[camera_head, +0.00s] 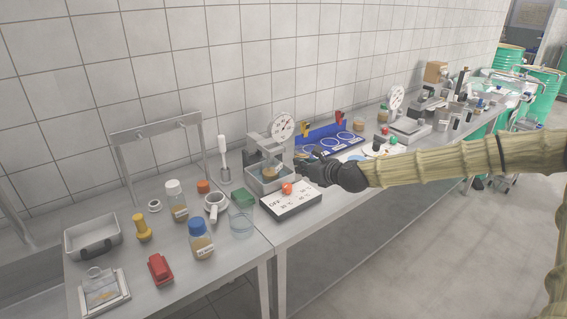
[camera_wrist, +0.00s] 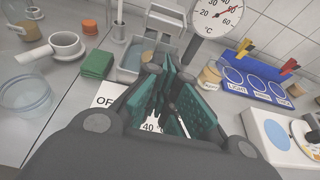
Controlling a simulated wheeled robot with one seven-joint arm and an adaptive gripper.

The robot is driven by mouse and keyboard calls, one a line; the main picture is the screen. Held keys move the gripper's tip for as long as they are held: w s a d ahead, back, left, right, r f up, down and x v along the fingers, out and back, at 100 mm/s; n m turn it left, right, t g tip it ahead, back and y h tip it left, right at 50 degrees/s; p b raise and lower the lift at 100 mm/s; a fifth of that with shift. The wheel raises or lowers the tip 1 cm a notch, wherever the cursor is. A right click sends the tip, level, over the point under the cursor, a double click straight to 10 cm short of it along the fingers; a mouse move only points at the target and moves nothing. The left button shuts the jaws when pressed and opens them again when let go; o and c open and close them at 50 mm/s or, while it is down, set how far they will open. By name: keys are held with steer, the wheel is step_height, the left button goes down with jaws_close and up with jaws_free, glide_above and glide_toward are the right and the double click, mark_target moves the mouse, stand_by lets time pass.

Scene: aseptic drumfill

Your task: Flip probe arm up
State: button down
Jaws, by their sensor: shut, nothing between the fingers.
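The steel water bath (camera_head: 268,182) stands on the bench with a grey bracket above it and a round dial thermometer (camera_head: 283,127) at the top. In the wrist view the dial (camera_wrist: 217,14) reads in °C, and the grey probe arm (camera_wrist: 181,20) stands over the bath (camera_wrist: 130,60); its exact tilt is hard to tell. A small amber jar (camera_head: 270,172) sits in the bath. My gripper (camera_head: 301,167) is shut and empty, just right of the bath and above the control panel. In the wrist view its green-padded fingers (camera_wrist: 166,82) hide part of the bath's front.
The OFF/30/40 °C panel (camera_head: 291,203) with an orange knob is below my gripper. A green block (camera_head: 242,196), glass dish (camera_head: 241,222) and white mortar (camera_head: 214,206) stand left. A blue rack (camera_head: 335,140) and a second dial scale (camera_head: 396,98) are right.

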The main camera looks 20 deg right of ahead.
steer(key=p+x, duration=0.2)
steer(key=x, duration=0.8)
steer(key=shift+p, duration=0.3)
